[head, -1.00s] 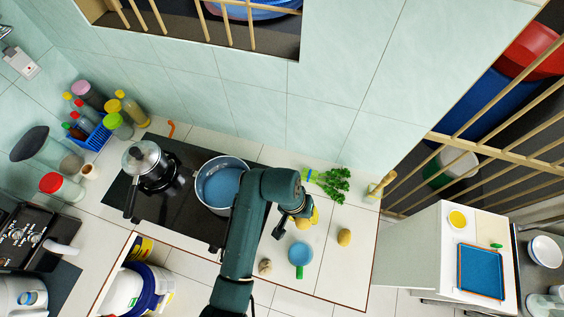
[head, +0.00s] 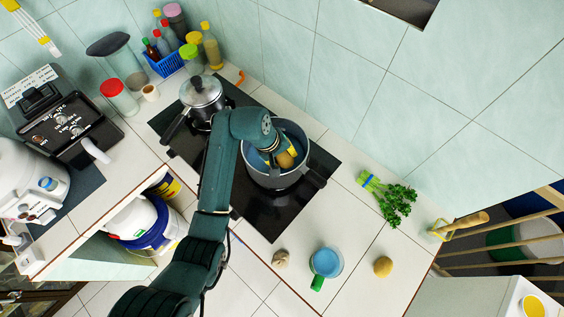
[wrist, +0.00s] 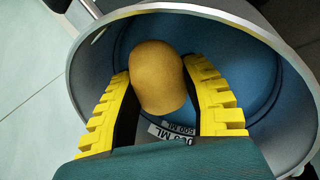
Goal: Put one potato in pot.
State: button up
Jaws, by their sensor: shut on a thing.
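The pot (head: 273,178) stands on the black cooktop and has a blue inside; it also shows in the wrist view (wrist: 289,70). My gripper (head: 287,163) is over the pot, its yellow fingers shut on a potato (wrist: 157,76). In the wrist view the potato sits between the two fingers, in front of the pot's blue inside. Its height above the pot's bottom cannot be told exactly. A second potato (head: 383,266) lies on the counter at the right. A paler, potato-like lump (head: 280,258) lies left of the blue mug.
A lidded cooker (head: 203,94) stands on the cooktop's far left. A blue mug with a green handle (head: 326,262) and leafy greens (head: 392,199) are on the right counter. Bottles in a blue basket (head: 168,64) stand against the wall.

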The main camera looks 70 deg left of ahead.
aim_at(283, 163)
jog(key=shift+f, duration=2)
jog(key=shift+f, duration=0.15)
jog(key=o, duration=1.2)
jog(key=shift+c, duration=0.2)
jog(key=p+v, duration=0.1)
jog(key=v, duration=1.1)
